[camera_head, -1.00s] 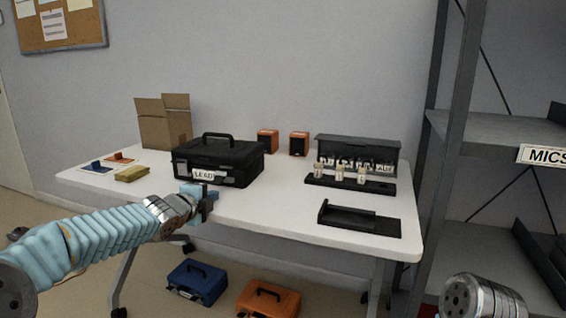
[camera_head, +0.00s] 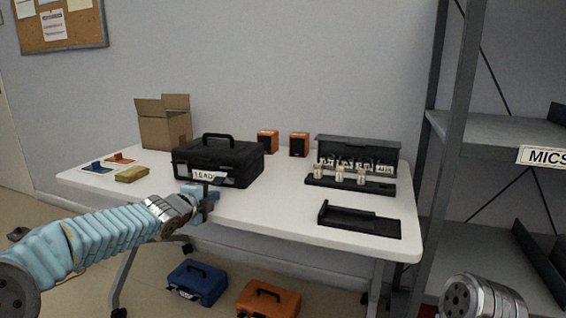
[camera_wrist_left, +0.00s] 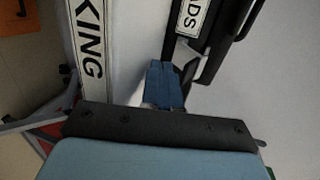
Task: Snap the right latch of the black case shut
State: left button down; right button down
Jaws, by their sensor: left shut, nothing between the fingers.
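The black case (camera_head: 217,160) stands closed on the white table, its handle up and a LEADS label (camera_head: 205,176) on its front. My left gripper (camera_head: 209,195) is just in front of the case's front face, shut and empty. In the left wrist view its blue fingertips (camera_wrist_left: 163,85) are close to a pale grey latch piece (camera_wrist_left: 186,52) on the case (camera_wrist_left: 227,38). I cannot tell whether they touch it or whether the latch is fully closed. The gripper partly hides the front of the case in the head view. My right gripper is out of view.
Behind the case are a cardboard box (camera_head: 165,128) and orange speakers (camera_head: 299,144). A black rack (camera_head: 350,183) and an empty black tray (camera_head: 358,219) lie to the right. A yellow item (camera_head: 131,174) is left. Grey shelving (camera_head: 500,128) stands at right. The table front beside the gripper is clear.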

pick_arm(q)
jog(key=shift+w+d+r+p, duration=0.2)
jog(key=shift+w+r+p, duration=0.15)
jog(key=shift+w+p, duration=0.25)
dwell(0.6)
jog(key=shift+s+a+f+b, duration=0.1)
jog(key=shift+s+f+b, duration=0.1)
jog(key=shift+b, duration=0.1)
jog(key=shift+s+a+r+b, duration=0.1)
jog(key=shift+s+a+b, duration=0.2)
jog(key=shift+s, duration=0.4)
jog(key=shift+f+b+v, duration=0.1)
jog(key=shift+f+v, duration=0.1)
jog(key=shift+v, duration=0.6)
jog(key=shift+f+b+v, duration=0.1)
jog(key=shift+f+v, duration=0.05)
jog(key=shift+v, duration=0.6)
jog(key=shift+f+b+v, duration=0.1)
jog(key=shift+f+v, duration=0.1)
jog(key=shift+v, duration=0.6)
jog(key=shift+s, duration=0.15)
